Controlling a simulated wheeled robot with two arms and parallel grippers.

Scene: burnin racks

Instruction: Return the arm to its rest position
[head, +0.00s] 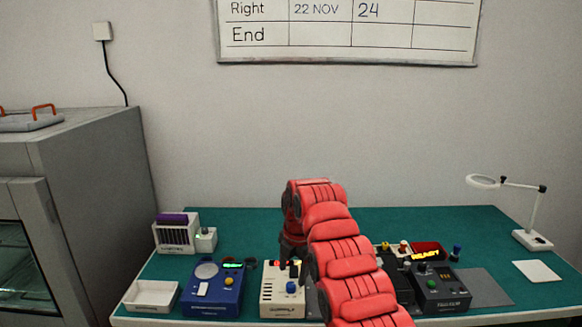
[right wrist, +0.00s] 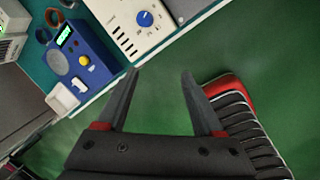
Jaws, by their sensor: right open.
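My right arm (head: 347,265), red and padded, rises from the bottom right of centre in the head view and bends down at its top over the bench. In the right wrist view my right gripper (right wrist: 158,72) is open, with nothing between its two dark fingers. The green floor shows behind them, and the bench edge with its devices lies beyond the fingertips. In the head view the fingers are hidden or too small to make out. My left gripper is in neither view.
A green bench (head: 400,222) carries a blue device (head: 213,293), a cream device (head: 284,296), a dark device (head: 440,292), a white tray (head: 151,294) and a magnifier lamp (head: 531,238). A grey cabinet (head: 75,190) stands at left. The bench's back strip looks clear.

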